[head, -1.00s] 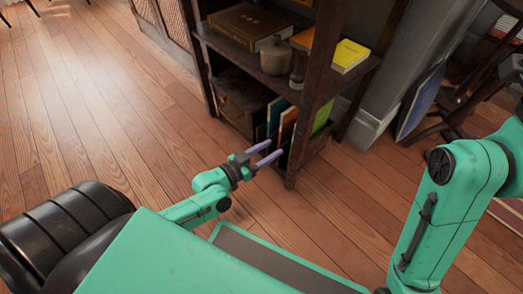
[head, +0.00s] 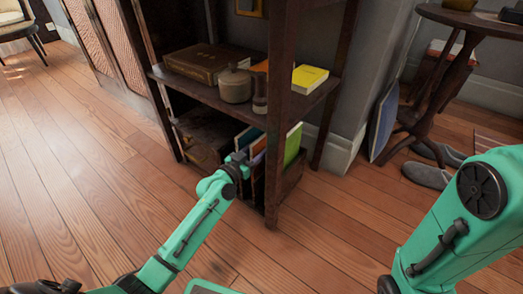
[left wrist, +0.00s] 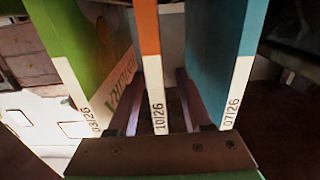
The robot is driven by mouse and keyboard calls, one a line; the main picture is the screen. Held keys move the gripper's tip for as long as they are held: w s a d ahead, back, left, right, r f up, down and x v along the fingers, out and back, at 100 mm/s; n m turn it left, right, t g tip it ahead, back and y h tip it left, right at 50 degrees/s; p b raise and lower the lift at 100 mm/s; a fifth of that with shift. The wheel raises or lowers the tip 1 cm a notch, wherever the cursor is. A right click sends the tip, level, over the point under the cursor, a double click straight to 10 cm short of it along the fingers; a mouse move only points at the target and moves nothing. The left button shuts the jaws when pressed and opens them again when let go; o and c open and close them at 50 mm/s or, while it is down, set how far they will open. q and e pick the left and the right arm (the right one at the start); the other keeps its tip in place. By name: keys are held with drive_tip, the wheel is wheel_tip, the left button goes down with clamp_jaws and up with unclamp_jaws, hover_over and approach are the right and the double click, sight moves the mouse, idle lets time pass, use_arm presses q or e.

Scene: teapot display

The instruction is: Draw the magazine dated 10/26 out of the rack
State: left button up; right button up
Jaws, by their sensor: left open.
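In the left wrist view, the orange-spined magazine labelled 10/26 (left wrist: 155,95) stands upright in the middle. The green magazine (left wrist: 75,60) is left of it, its date looking like 03/26, and the blue magazine labelled 07/26 (left wrist: 222,70) is right. My left gripper (left wrist: 160,88) is open, with one finger on each side of the orange magazine. In the head view, the left gripper (head: 240,160) is at the front of the wooden rack (head: 291,184) on the lowest shelf. It partly hides the magazines. My right gripper is not in view.
The shelf's front post (head: 277,150) stands close right of my left gripper. A dark case (head: 205,137) sits left of the rack. Floor in front is clear.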

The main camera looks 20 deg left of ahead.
use_arm(q)
drive_tip(key=shift+w+d, duration=0.25)
drive_tip(key=shift+w, duration=0.25)
clamp_jaws()
idle(1.0)
drive_tip(key=shift+r, duration=0.1)
